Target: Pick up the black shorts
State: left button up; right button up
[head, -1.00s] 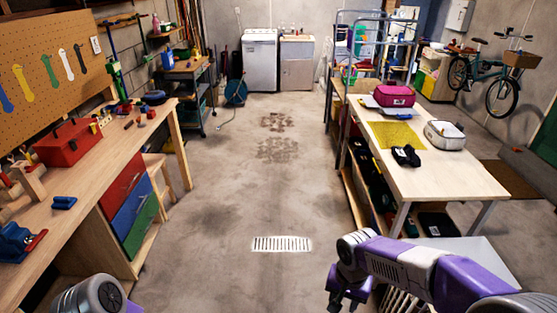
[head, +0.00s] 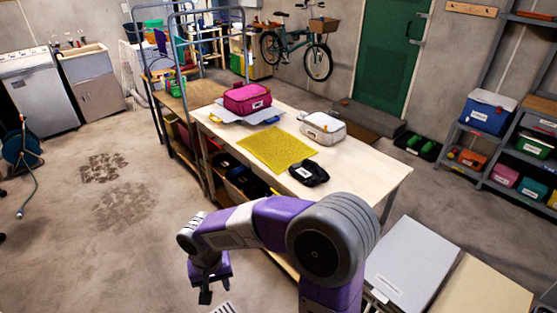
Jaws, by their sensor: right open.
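The black shorts (head: 309,173) look like a small folded black bundle with a pale label. They lie on the light wooden table (head: 355,181), near its front edge and just right of the yellow mat. My right gripper (head: 205,290) hangs low over the floor at the table's near left, pointing down. It is open, with nothing seen in it, and well apart from the shorts. My left gripper is out of the picture.
On the table are a yellow mat (head: 277,150), a pink bag (head: 247,98) on a grey sheet, and a white bag (head: 322,128). A grey-lidded box (head: 412,262) stands at the near right. Open floor (head: 90,255) lies to the left.

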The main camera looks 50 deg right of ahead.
aim_at(305, 169)
jog(key=i, duration=1.3)
jog(key=z, duration=2.25)
jog(key=i, duration=1.65)
